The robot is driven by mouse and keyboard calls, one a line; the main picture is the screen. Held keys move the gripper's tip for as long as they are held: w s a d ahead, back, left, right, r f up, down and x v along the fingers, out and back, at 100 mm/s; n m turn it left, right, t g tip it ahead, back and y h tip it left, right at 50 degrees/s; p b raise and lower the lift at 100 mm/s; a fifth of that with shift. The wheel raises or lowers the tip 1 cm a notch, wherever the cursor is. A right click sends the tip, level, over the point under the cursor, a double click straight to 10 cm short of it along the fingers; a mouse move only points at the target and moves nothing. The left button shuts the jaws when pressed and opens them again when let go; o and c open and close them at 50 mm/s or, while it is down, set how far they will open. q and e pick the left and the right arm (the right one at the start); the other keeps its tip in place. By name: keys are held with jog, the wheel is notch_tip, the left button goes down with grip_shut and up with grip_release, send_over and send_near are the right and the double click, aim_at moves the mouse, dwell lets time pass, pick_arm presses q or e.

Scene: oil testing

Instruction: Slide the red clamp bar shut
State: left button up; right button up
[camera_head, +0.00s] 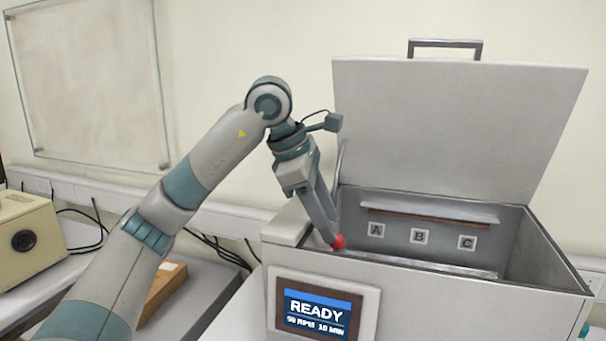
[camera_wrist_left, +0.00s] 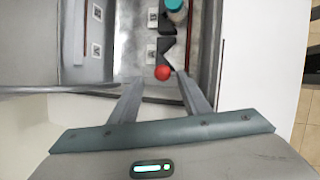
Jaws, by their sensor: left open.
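My left gripper (camera_head: 333,236) reaches down over the left front edge of the open grey machine. A round red knob (camera_head: 338,241) shows right at its fingertips. In the left wrist view the gripper (camera_wrist_left: 158,80) is open, and the red knob (camera_wrist_left: 163,72) sits between its fingertips; contact cannot be told. A thin dark red bar (camera_wrist_left: 221,68) runs along the tub's right side in that view. A brownish red strip (camera_head: 425,217) lies under the ledge on the inside back wall. Which of these belongs to the clamp bar is unclear. My right gripper is out of view.
The machine's lid (camera_head: 455,130) stands open at the back. A screen (camera_head: 316,310) on the front reads READY. Labels A, B and C mark the back wall. A teal-capped container (camera_wrist_left: 174,8) stands by dark V-shaped holders (camera_wrist_left: 167,45). A beige box (camera_head: 28,240) is at left.

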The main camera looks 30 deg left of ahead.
pick_arm(q)
jog(key=b+v, duration=0.1)
jog(key=v, duration=0.8)
jog(key=shift+a+r, duration=0.1)
jog(key=shift+r, duration=0.1)
jog(key=shift+v, duration=0.9)
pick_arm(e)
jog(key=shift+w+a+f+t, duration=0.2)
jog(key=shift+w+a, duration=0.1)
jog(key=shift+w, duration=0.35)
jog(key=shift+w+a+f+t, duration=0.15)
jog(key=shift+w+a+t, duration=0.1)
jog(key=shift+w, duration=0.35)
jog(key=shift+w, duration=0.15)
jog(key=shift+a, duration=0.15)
